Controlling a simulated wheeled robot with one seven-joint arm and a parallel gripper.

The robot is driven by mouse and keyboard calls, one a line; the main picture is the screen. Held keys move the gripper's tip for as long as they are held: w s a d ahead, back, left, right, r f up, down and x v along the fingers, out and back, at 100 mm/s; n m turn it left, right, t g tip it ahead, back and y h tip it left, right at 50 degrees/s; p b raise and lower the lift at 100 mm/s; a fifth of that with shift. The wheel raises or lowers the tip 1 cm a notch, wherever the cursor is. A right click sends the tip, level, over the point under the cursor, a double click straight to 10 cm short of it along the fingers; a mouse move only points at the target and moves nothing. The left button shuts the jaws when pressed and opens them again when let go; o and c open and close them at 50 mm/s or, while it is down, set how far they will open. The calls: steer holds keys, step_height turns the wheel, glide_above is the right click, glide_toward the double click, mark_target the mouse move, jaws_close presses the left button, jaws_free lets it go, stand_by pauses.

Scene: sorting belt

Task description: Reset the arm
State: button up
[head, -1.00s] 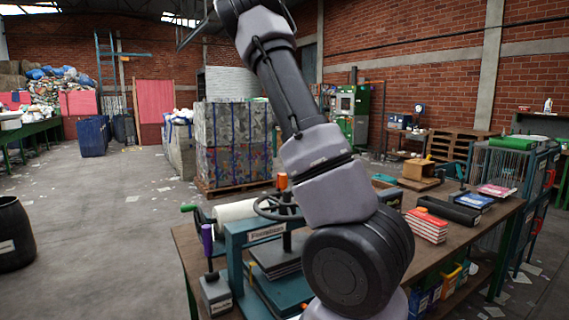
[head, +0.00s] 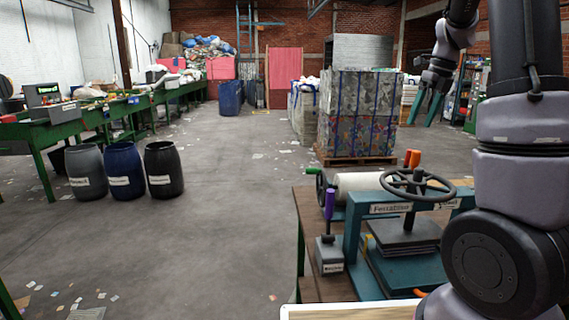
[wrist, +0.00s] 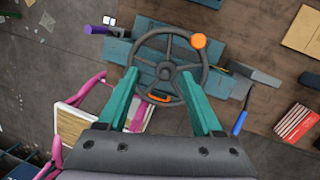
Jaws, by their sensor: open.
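My arm stands folded on the right of the head view, with my gripper (head: 428,108) hanging at the upper right, fingers pointing down. Its two teal fingers are apart with nothing between them. In the wrist view my gripper (wrist: 163,112) is open above the bench, and the handwheel of a press shows beyond and between the fingertips. The gripper looks empty and apart from the press.
A teal screw press with a dark handwheel (head: 417,184) stands on the wooden bench (head: 312,215). Several barrels, including a blue one (head: 123,170), stand at left by a green sorting table (head: 70,128). Strapped bales (head: 357,112) stand behind.

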steer(key=s+a+r+n+t, duration=0.2)
steer(key=s+a+n, duration=0.5)
steer(key=s+n, duration=0.4)
steer(key=s+a+r+n+t, duration=0.3)
steer(key=s+a+n, duration=0.5)
steer(key=n, duration=1)
steer(key=s, duration=0.3)
steer(key=shift+s+a+r+t, duration=0.25)
steer(key=shift+s+r+t, duration=0.05)
steer(key=shift+s+r, duration=0.05)
